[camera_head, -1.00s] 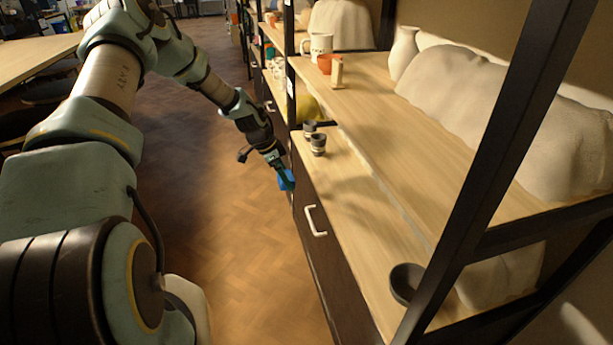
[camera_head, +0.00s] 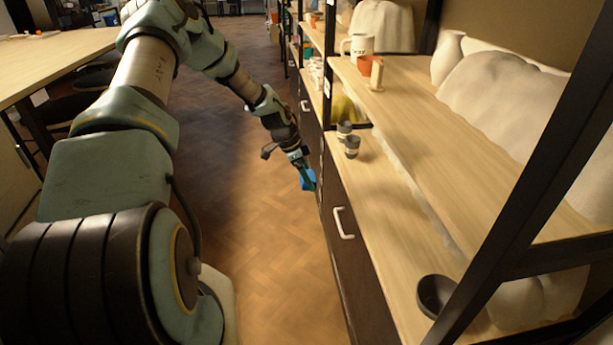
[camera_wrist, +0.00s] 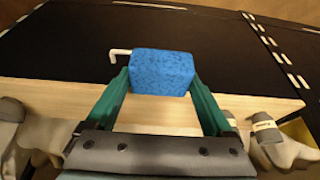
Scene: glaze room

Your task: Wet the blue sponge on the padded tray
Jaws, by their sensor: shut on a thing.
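The blue sponge (camera_wrist: 161,72) is held between the two green fingers of my gripper (camera_wrist: 160,84) in the wrist view. In the head view the sponge (camera_head: 308,180) shows small at the tip of my gripper (camera_head: 304,172), beside the dark drawer front of the shelf unit. The gripper is in front of the unit, above the floor, with the sponge apart from the shelf boards as far as I can tell. No padded tray can be made out in these frames.
A shelf unit (camera_head: 440,140) stands at the right, with a dark bowl (camera_head: 434,296), two small dark cups (camera_head: 352,146), a white mug (camera_head: 360,46) and an orange pot (camera_head: 367,66). A drawer handle (camera_head: 343,223) sticks out. A wooden table (camera_head: 60,55) is at the left. The floor (camera_head: 240,190) between is clear.

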